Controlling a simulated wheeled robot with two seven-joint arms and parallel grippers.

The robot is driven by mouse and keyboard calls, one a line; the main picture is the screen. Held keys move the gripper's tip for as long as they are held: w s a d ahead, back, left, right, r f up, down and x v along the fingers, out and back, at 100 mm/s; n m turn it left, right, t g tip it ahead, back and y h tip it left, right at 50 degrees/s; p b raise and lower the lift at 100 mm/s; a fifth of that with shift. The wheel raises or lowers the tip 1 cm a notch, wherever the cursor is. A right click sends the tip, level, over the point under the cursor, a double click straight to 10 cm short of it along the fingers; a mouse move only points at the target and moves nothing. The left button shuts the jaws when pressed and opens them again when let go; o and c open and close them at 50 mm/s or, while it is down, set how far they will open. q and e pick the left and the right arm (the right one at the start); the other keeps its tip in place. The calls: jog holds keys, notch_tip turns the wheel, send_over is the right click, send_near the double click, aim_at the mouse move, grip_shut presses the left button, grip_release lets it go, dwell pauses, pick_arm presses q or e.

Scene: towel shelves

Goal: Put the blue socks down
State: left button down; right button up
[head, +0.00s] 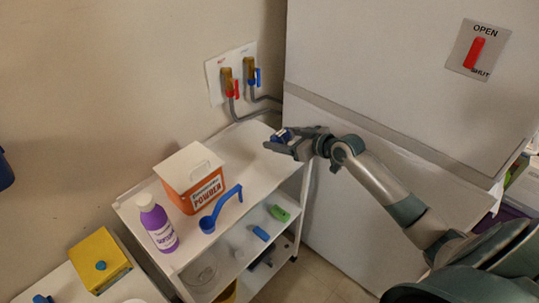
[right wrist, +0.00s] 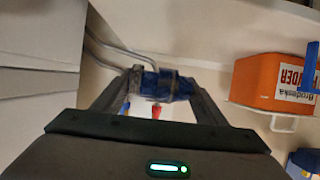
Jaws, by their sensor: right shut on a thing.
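The blue socks (right wrist: 165,84) are a small dark blue bundle with a lighter grey band, held between the fingers of my right gripper (right wrist: 158,92). In the head view the socks (head: 282,135) show at the tip of my right gripper (head: 284,143), which is at the right end of the white cart's top shelf (head: 235,172). The gripper appears to be over the shelf; I cannot tell how far above it the socks are. My left gripper is not in view.
An orange powder box (head: 191,180), a blue scoop (head: 220,210) and a purple bottle (head: 155,222) stand left on the cart top. Behind are hose taps (head: 232,80) on the wall. A large white cabinet (head: 400,60) rises at the right. The top shelf between box and gripper is clear.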

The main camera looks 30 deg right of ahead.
jog(key=p, duration=0.2)
send_over(272, 166)
notch_tip(272, 166, down, 2)
jog(key=shift+w+f, duration=0.1)
jog(key=shift+f, duration=0.15)
jog(key=shift+b, duration=0.3)
jog(key=shift+f+p, duration=0.6)
jog(key=shift+f, duration=1.45)
jog(key=shift+f, duration=0.15)
jog(key=o, duration=1.2)
jog(key=shift+c, duration=0.2)
